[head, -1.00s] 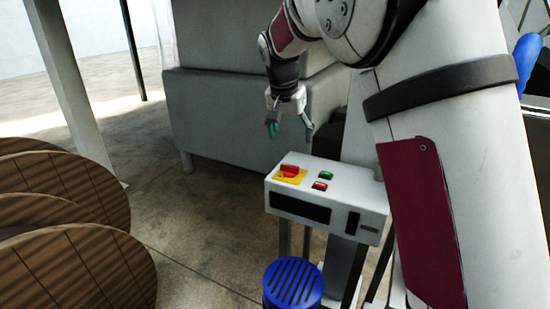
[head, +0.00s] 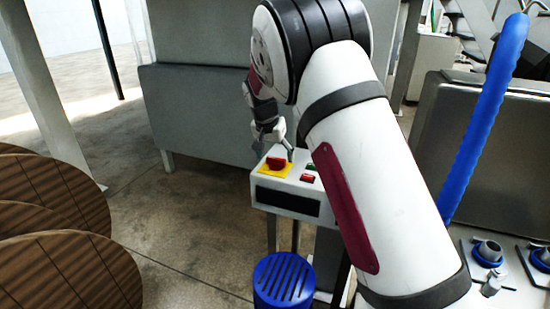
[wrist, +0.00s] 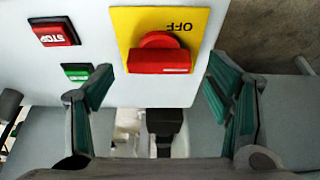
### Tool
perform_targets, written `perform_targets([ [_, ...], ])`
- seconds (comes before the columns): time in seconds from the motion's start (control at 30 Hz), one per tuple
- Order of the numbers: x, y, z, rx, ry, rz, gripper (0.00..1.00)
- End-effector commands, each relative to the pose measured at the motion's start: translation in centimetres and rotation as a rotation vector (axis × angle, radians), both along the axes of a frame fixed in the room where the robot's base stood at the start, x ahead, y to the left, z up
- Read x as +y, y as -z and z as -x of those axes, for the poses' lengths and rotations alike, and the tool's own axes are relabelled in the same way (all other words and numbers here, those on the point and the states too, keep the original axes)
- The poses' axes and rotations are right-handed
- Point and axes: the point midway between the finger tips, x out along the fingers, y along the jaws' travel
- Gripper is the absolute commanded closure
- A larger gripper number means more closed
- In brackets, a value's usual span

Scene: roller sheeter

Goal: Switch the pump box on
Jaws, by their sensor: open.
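The pump box is a white control box (head: 285,202) on legs, in the middle of the head view. On its top sits a red rotary switch (head: 275,163) on a yellow plate (wrist: 125,22). In the wrist view the red switch (wrist: 158,62) has its bar lying crosswise, below the word OFF, which reads upside down. A red STOP button (wrist: 55,32) and a green button (wrist: 76,71) sit to its left. My gripper (wrist: 160,90) is open and empty, above the box, its green-padded fingers to either side of the switch. I cannot tell whether they touch it.
A blue slotted cylinder (head: 284,282) stands in front of the box. Brown round wooden discs (head: 60,255) are at the left. A grey machine body (head: 200,115) stands behind. A blue hose (head: 485,120) rises at the right. The floor at left centre is clear.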

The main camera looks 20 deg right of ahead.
Motion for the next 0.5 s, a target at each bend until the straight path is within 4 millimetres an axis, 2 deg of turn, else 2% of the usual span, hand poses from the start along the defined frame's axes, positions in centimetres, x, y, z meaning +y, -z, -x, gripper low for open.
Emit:
perform_targets([
  [0.17,-0.35,1.2,-0.37,0.001,0.0,0.0,0.27],
  [0.47,-0.38,1.32,-0.45,0.0,0.001,0.0,0.27],
  [0.5,-0.38,1.31,-0.44,0.0,0.001,0.0,0.33],
])
